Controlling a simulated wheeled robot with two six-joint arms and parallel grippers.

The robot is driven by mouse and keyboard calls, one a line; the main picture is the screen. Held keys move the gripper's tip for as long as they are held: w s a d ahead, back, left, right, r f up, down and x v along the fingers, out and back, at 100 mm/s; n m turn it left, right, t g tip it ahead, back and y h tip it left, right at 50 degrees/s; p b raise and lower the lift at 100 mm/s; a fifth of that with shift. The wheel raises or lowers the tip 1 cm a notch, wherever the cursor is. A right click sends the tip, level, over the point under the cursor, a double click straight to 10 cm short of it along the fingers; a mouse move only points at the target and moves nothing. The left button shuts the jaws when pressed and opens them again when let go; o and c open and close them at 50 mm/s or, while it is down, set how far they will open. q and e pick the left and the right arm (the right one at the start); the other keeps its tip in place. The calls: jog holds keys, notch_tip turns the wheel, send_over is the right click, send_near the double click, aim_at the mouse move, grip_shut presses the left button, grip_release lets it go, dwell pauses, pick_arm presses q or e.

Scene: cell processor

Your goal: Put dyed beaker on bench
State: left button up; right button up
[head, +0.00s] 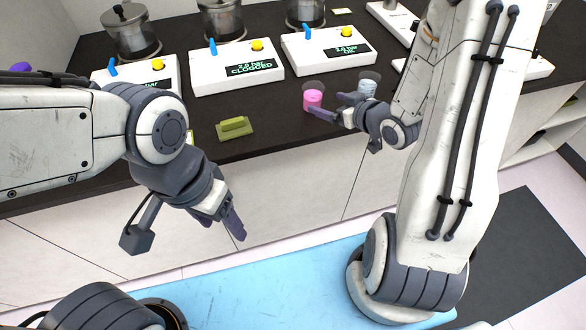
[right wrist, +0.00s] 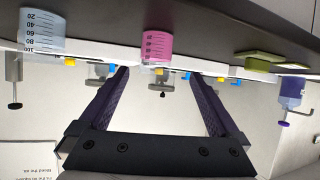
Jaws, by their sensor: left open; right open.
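A beaker of pink liquid (head: 313,99) stands upright on the dark bench (head: 270,130) near its front edge. It also shows in the upside-down right wrist view (right wrist: 157,46). A beaker with pale blue liquid (head: 368,82) stands to its right, and in the right wrist view (right wrist: 43,38) it is at the left. My right gripper (head: 335,107) is open and empty right by the pink beaker. In the right wrist view its fingertips (right wrist: 157,76) spread wider than that beaker; contact cannot be told. My left gripper (head: 233,222) is open and empty, low in front of the bench.
Several white pressure units, one reading CLOGGED (head: 236,70), line the bench behind the beakers. A green block (head: 234,127) lies left of the pink beaker. A purple-filled container (right wrist: 291,92) shows at the right wrist view's right. The floor in front is clear.

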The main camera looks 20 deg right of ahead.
jog(key=a+g, duration=0.1)
jog(key=a, duration=0.1)
jog(key=s+a+n+g+h, duration=0.1)
jog(key=a, duration=0.2)
jog(key=a+g, duration=0.1)
jog(key=a, duration=0.1)
jog(key=shift+s+a+r+n+g+h, duration=0.3)
jog(key=shift+s+r+h, duration=0.1)
jog(key=s+a+r+g, duration=0.1)
jog(key=s+a+g, duration=0.2)
jog(key=s, duration=0.5)
jog(key=s+a+r+n+g, duration=0.1)
jog(key=s+a, duration=0.3)
jog(key=s, duration=0.5)
jog(key=s+a+r+n+g+h, duration=0.1)
jog(key=s+a+r+g, duration=0.2)
jog(key=s, duration=0.5)
jog(key=shift+s+a+g, duration=0.35)
jog(key=shift+a+g, duration=0.45)
jog(key=shift+a, duration=0.05)
jog(key=shift+d+r, duration=0.1)
